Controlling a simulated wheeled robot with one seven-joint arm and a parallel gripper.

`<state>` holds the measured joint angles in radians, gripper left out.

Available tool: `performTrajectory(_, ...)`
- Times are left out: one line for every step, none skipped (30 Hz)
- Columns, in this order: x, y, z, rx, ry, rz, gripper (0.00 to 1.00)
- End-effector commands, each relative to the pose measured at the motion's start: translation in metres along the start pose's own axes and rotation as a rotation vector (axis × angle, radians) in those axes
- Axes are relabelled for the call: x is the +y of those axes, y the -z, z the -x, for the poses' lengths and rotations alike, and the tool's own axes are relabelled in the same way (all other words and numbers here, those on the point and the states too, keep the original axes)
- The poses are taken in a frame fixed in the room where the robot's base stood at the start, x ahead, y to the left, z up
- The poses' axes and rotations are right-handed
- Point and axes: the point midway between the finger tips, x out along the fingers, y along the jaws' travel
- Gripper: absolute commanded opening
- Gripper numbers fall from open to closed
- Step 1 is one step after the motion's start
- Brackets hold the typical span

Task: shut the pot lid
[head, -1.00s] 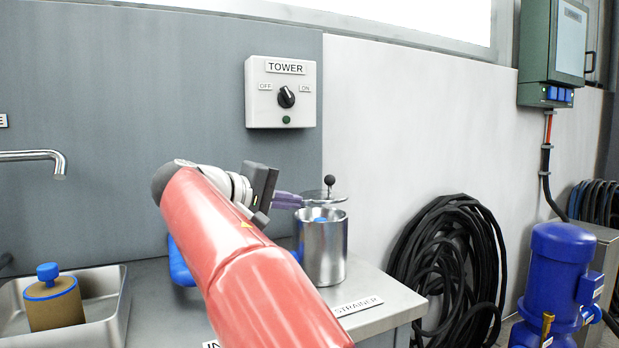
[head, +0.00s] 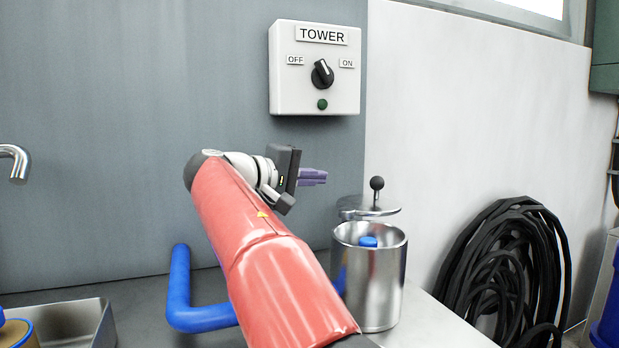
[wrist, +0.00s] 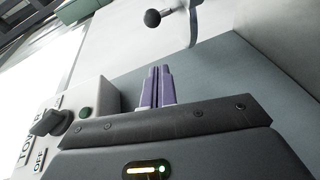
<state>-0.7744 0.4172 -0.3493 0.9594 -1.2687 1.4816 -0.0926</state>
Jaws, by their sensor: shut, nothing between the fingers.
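The steel pot (head: 368,280) stands upright near the counter's right end, with a blue-topped piece (head: 368,242) inside its mouth. Its lid (head: 352,208), a metal disc with a black ball knob (head: 376,183), sits above and behind the rim, so the mouth is open at the front. My gripper (head: 326,177) is shut and empty, with purple fingers. It is left of the knob in the head view and apart from the lid. In the wrist view the shut fingers (wrist: 159,72) show at centre, and the knob (wrist: 153,18) is beyond them near the top edge.
The TOWER switch box (head: 316,75) is on the wall above my gripper. A bent blue pipe (head: 182,290) runs left of my arm. A sink basin (head: 75,325) lies at lower left. Coiled black hoses (head: 515,270) hang right of the counter.

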Motion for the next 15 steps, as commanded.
performTrajectory(0.000,-0.001,-0.013,-0.004,-0.001,0.000,0.00)
performTrajectory(0.001,-0.001,-0.020,-0.006,-0.001,0.000,0.00)
performTrajectory(0.001,-0.001,-0.029,-0.004,-0.001,0.000,0.00)
performTrajectory(0.001,-0.001,-0.035,-0.005,-0.001,0.000,0.00)
performTrajectory(0.001,-0.001,-0.042,-0.004,-0.001,0.000,0.00)
performTrajectory(0.001,-0.001,-0.050,-0.005,-0.001,0.000,0.00)
performTrajectory(0.001,-0.001,-0.056,-0.004,-0.001,0.000,0.00)
performTrajectory(0.001,-0.001,-0.061,-0.004,0.000,0.000,0.00)
performTrajectory(0.000,-0.007,-0.066,-0.003,0.001,-0.001,0.00)
performTrajectory(-0.001,-0.011,-0.069,-0.002,0.001,0.000,0.00)
performTrajectory(-0.001,-0.014,-0.072,-0.002,0.001,0.001,0.00)
performTrajectory(-0.001,-0.018,-0.076,-0.002,0.000,0.000,0.00)
performTrajectory(-0.001,-0.020,-0.078,-0.002,0.000,0.001,0.00)
performTrajectory(0.000,-0.022,-0.080,-0.001,0.000,0.000,0.00)
performTrajectory(0.000,-0.024,-0.082,0.000,0.000,0.000,0.00)
